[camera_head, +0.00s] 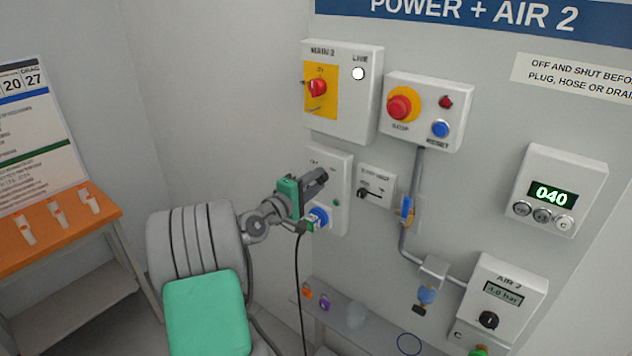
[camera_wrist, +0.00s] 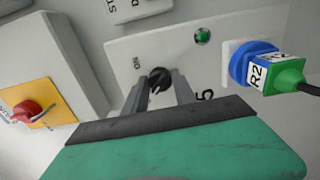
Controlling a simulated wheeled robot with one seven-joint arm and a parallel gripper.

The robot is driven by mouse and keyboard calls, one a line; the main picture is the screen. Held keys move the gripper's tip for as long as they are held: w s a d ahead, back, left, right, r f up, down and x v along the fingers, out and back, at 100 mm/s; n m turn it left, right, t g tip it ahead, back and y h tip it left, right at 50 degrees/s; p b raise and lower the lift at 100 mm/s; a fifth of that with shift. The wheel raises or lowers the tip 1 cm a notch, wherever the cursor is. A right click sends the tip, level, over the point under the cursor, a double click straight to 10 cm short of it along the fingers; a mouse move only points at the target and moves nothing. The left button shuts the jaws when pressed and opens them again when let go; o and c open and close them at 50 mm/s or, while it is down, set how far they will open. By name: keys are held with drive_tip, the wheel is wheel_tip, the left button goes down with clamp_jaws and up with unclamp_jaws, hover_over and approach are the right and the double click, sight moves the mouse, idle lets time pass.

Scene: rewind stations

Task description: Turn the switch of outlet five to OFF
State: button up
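Outlet five is a pale panel (camera_head: 341,165) on the wall, also in the wrist view (camera_wrist: 130,50), with "ON" and a "5" printed on it. Its black switch knob (camera_wrist: 159,78) shows in the wrist view; my gripper hides it in the head view. My gripper (camera_head: 322,176) is at the panel. In the wrist view its two fingers (camera_wrist: 159,90) are apart, one on each side of the knob. I cannot tell whether they touch it. The knob's exact setting is unclear. The panel's green lamp (camera_wrist: 202,36) looks green.
A blue socket (camera_wrist: 240,62) holds a green plug (camera_wrist: 284,77) marked R2, with a black cable, close beside the switch. A yellow-plated red main switch box (camera_head: 343,95) sits above. A stop and reset box (camera_head: 427,110) and a smaller panel (camera_head: 377,186) are to the right.

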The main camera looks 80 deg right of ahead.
drive_tip(key=o, duration=0.5)
drive_tip(key=shift+c, duration=0.2)
drive_tip(key=b+v, duration=0.2)
drive_tip(key=v, duration=0.6)
drive_tip(key=shift+d, duration=0.1)
